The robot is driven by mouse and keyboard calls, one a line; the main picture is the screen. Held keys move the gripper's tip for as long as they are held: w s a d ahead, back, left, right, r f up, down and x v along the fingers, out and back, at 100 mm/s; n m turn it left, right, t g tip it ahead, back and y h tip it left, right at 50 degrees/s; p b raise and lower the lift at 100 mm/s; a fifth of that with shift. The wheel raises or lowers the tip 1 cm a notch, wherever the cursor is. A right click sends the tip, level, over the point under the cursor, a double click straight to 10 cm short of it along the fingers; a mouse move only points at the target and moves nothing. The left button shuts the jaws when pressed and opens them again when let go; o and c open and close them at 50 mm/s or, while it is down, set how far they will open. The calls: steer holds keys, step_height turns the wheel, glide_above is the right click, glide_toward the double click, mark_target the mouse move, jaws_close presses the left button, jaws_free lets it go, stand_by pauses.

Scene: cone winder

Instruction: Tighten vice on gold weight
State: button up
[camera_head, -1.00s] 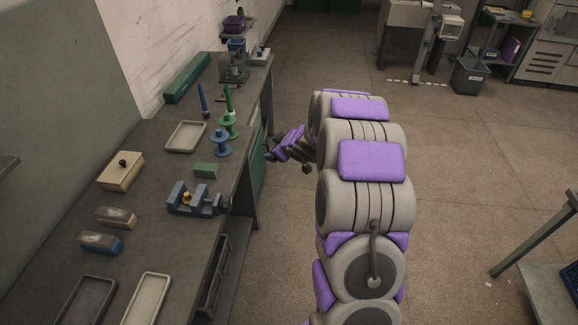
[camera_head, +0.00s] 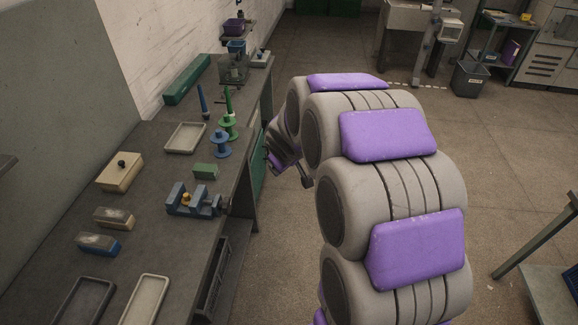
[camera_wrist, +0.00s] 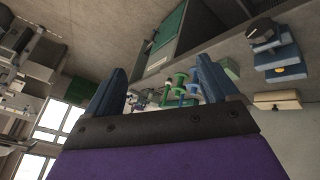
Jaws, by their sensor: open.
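The blue vice (camera_head: 178,201) sits on the bench near its right edge, with its dark screw end (camera_head: 222,205) facing the aisle. The gold weight (camera_head: 186,197) stands between the vice jaws; whether both jaws touch it I cannot tell.
A green block (camera_head: 205,171), blue spool (camera_head: 221,144) and green spool (camera_head: 228,126) stand behind the vice. A cream box (camera_head: 120,172), trays (camera_head: 185,138) and two brushes (camera_head: 99,243) lie on the bench.

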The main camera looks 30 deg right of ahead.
steer(key=shift+s+a+r+g, duration=0.15)
steer(key=shift+s+a, duration=0.1)
steer(key=shift+s, duration=0.35)
steer(key=shift+s+a+r+g, duration=0.1)
steer(key=shift+s+a+g, duration=0.1)
steer(key=shift+s, duration=0.4)
